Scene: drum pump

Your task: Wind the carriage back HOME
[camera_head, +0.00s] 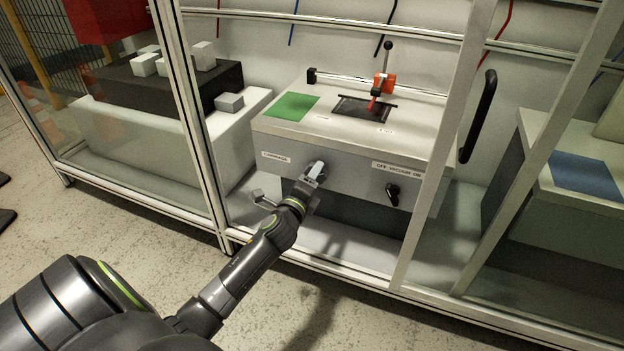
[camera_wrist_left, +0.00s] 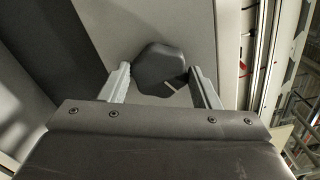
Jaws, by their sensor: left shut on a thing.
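The grey machine box (camera_head: 345,165) has a label reading CARRIAGE at its front left. My left gripper (camera_head: 314,174) is at the front panel, shut on the dark carriage knob (camera_wrist_left: 160,68), which sits between the two fingers in the left wrist view. A pale mark shows on the knob's lower right edge. In the head view the gripper hides most of the knob. The red carriage (camera_head: 382,84), with an upright black-tipped lever, is on the rail (camera_head: 345,81) at the back, above the dark grid plate (camera_head: 362,109). My right gripper is not in view.
A green pad (camera_head: 292,106) lies on the left of the box top. A black vacuum switch (camera_head: 392,193) is right of my gripper, labelled OFF VACUUM ON. Frame posts (camera_head: 445,150) stand on either side. White blocks (camera_head: 203,55) sit on a dark stand at left.

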